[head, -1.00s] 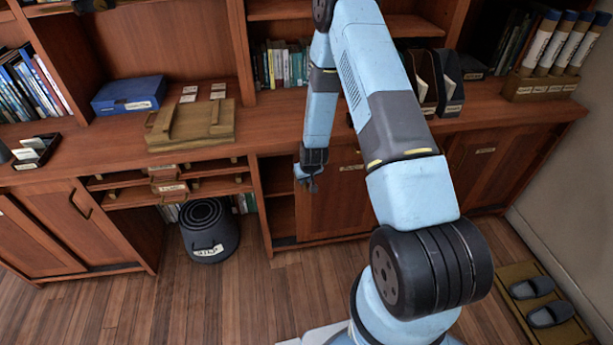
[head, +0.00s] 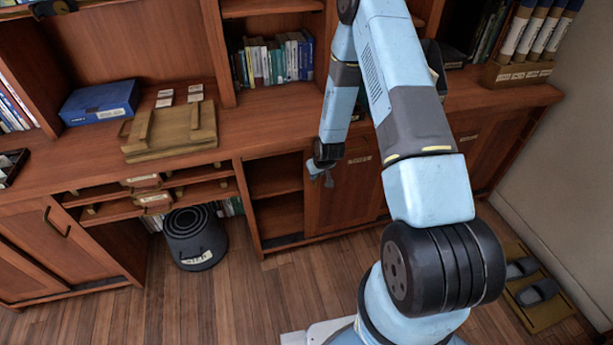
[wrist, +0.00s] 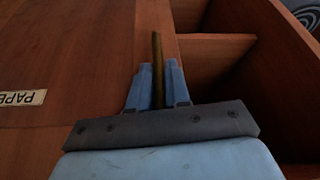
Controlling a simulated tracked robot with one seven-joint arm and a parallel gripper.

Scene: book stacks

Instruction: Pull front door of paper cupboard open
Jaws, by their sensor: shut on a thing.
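The paper cupboard's front door (head: 350,205) is a reddish-brown wooden panel in the lower cabinet, right of an open shelved compartment (head: 275,212). In the wrist view the door (wrist: 80,60) is on the left, with an upside-down label (wrist: 22,97) reading "PAPE", partly cut off. My gripper (head: 322,175) is at the door's left edge in the head view. In the wrist view my gripper (wrist: 157,80) is shut on a thin brass-coloured handle (wrist: 157,45), one blue finger on each side.
A wooden board (head: 170,130) and a blue box (head: 100,103) lie on the counter.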

